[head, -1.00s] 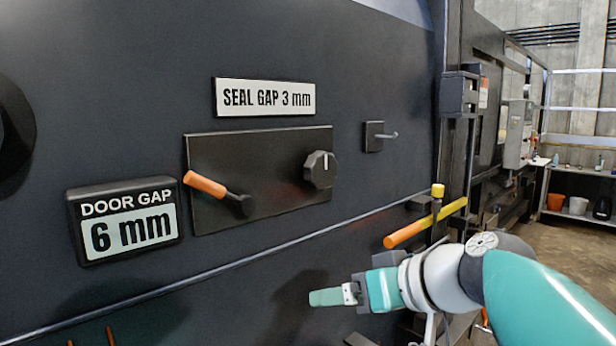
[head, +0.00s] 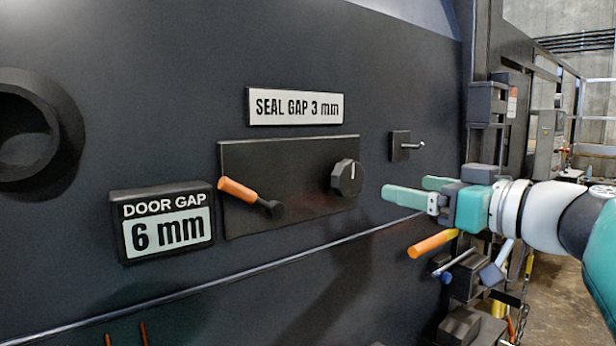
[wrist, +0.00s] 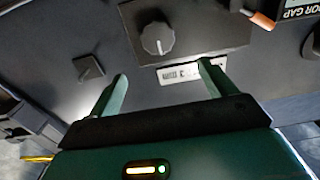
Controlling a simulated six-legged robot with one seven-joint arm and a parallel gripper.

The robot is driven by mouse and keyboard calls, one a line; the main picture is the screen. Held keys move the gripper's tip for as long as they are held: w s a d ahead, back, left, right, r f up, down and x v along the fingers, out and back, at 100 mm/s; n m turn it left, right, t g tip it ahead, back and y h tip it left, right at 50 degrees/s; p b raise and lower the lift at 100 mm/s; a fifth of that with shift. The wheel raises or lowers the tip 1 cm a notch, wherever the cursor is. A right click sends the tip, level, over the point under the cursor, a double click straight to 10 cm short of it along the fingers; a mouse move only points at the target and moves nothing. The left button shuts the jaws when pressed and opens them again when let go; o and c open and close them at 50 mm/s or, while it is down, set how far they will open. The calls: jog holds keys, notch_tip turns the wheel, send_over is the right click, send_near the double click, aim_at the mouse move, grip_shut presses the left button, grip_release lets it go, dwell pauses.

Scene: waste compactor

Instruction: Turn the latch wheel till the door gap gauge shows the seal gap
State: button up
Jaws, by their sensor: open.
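The door gap gauge (head: 167,221) reads 6 mm. A plate above it reads SEAL GAP 3 mm (head: 295,106). A black faceted knob (head: 347,178) with a white line near its top sits on a dark panel (head: 290,157); it also shows in the wrist view (wrist: 157,38). No part is labelled latch wheel. My gripper (head: 404,187) is open and empty, to the right of the knob and apart from it. In the wrist view my two fingers (wrist: 163,70) stand apart, with the knob beyond them.
An orange-handled lever (head: 240,190) is left of the knob on the same panel. An orange-and-yellow bar (head: 432,243) sticks out below my gripper. A dark round fitting (head: 35,130) is at the left.

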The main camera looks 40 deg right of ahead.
aim_at(353, 176)
jog(key=w, duration=1.3)
jog(key=shift+w+f, duration=0.1)
jog(key=shift+w, duration=0.1)
jog(key=shift+a, duration=0.1)
jog(key=c, duration=1)
jog(key=shift+o, duration=0.2)
jog(key=shift+m, duration=0.4)
